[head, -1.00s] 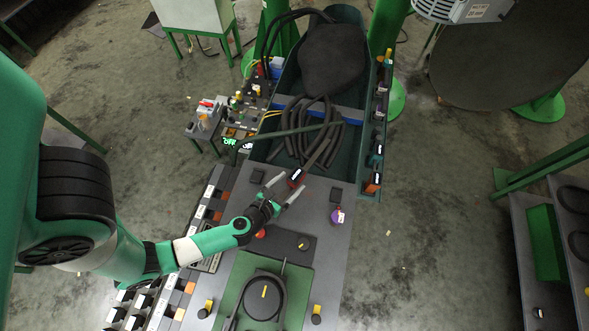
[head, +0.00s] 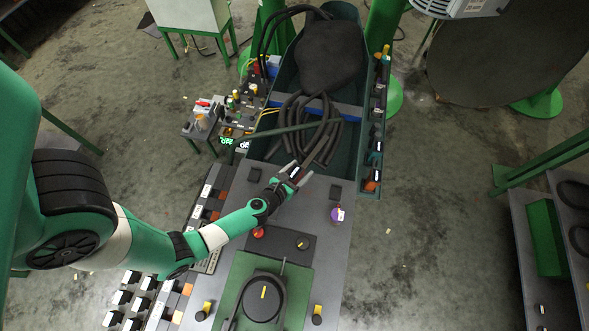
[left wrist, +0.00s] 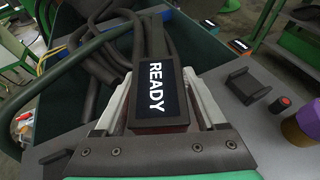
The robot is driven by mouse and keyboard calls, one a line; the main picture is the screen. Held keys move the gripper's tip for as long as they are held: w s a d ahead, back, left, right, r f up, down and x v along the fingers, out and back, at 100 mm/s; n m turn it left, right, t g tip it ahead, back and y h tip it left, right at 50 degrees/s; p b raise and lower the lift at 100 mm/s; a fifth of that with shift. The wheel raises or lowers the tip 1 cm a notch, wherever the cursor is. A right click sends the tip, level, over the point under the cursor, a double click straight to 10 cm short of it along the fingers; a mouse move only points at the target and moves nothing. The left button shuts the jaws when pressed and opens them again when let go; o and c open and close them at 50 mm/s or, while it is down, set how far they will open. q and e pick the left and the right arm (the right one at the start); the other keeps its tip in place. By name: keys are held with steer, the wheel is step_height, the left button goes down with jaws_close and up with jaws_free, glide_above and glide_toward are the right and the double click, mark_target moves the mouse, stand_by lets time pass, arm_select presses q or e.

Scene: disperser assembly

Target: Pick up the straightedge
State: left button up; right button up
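A long dark bar (left wrist: 152,38) with a black panel marked READY (left wrist: 160,88) at its near end lies in the left wrist view. It appears to be the straightedge, though I cannot tell for sure. In the head view, the small labelled end (head: 295,171) shows at the near edge of the dark green bin (head: 358,160). My left gripper (head: 292,173) is over this end. In the left wrist view, its fingers (left wrist: 160,78) are spread on both sides of the panel, with a gap showing on the left. My right gripper is out of view.
Black hoses (head: 302,122) lie in the bin behind the bar. A thin dark green rod (head: 285,131) crosses over the bin.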

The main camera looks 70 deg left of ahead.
arm_select(q)
jaws_close()
stand_by(1.2)
